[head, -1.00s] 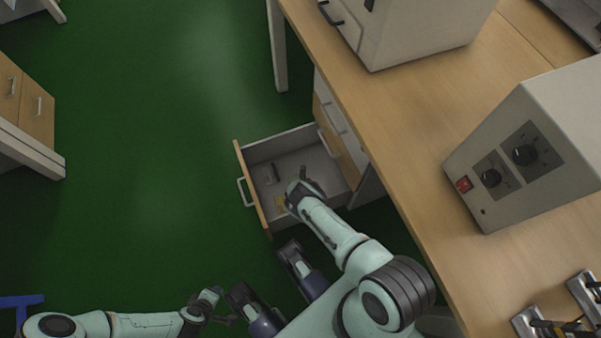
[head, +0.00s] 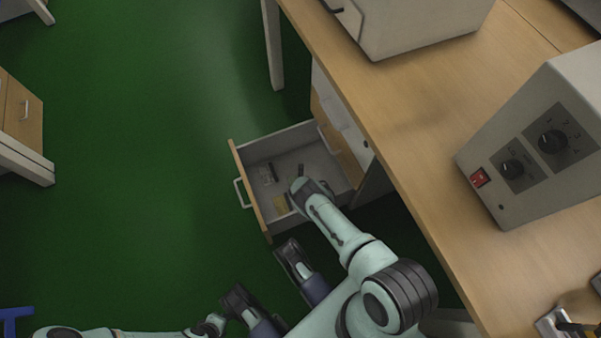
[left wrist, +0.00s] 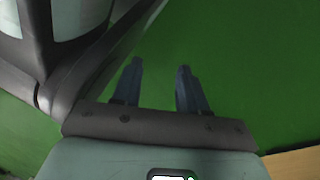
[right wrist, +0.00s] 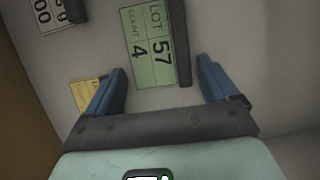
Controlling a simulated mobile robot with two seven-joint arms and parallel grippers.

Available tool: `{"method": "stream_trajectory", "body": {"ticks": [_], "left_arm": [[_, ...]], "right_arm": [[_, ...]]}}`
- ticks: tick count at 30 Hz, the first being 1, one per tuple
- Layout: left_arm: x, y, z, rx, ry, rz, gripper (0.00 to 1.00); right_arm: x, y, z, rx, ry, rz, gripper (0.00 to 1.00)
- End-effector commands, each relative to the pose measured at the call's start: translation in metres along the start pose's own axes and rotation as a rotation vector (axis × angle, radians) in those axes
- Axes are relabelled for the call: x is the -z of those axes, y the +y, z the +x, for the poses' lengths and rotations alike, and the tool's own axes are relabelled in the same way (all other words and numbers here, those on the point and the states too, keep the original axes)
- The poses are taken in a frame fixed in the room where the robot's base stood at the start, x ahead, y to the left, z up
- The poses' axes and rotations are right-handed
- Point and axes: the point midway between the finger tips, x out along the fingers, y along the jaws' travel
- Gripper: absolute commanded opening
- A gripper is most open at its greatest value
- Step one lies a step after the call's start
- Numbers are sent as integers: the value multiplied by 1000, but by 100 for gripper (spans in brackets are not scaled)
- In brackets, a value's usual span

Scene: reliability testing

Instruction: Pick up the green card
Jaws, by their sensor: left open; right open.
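The green card (right wrist: 151,45), printed LOT 57 COUNT 4, lies in the open drawer (head: 247,190) with a dark strip along its right edge in the right wrist view. My right gripper (right wrist: 161,70) is open and empty, its fingertips just short of the card's lower end in that view. In the head view my right gripper (head: 305,187) is over the drawer, and I cannot make out the green card clearly there. My left gripper (left wrist: 160,68) is open over bare floor, away from the drawer.
A yellow card (right wrist: 84,94) lies by the right gripper's left finger. A white card (right wrist: 52,12) with a dark strip lies at the upper left. Drawer walls surround the right gripper. The wooden bench (head: 415,130) with grey instruments stands to the right.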

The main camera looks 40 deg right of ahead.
Motion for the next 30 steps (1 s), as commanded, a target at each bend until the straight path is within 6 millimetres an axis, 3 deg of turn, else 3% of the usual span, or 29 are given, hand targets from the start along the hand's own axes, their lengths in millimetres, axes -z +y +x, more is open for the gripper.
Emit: {"method": "stream_trajectory", "body": {"ticks": [2, 3, 6, 20, 26, 30], "left_arm": [[0, 0, 0, 0, 1, 0, 43], [0, 0, 0, -1, 1, 0, 43], [0, 0, 0, -1, 1, 1, 43], [6, 6, -6, -11, 23, 7, 43], [24, 22, -24, -41, 90, 26, 43], [44, 41, -46, -76, 169, 45, 43]], "right_arm": [[0, 0, 0, 0, 0, 0, 84], [0, 0, 0, 0, 0, 0, 71], [0, 0, 0, 0, 0, 0, 44], [-3, 1, -6, 0, 0, -1, 44], [-11, 1, -26, -1, -1, -1, 44], [-20, 1, -47, -1, -2, 0, 44]]}}
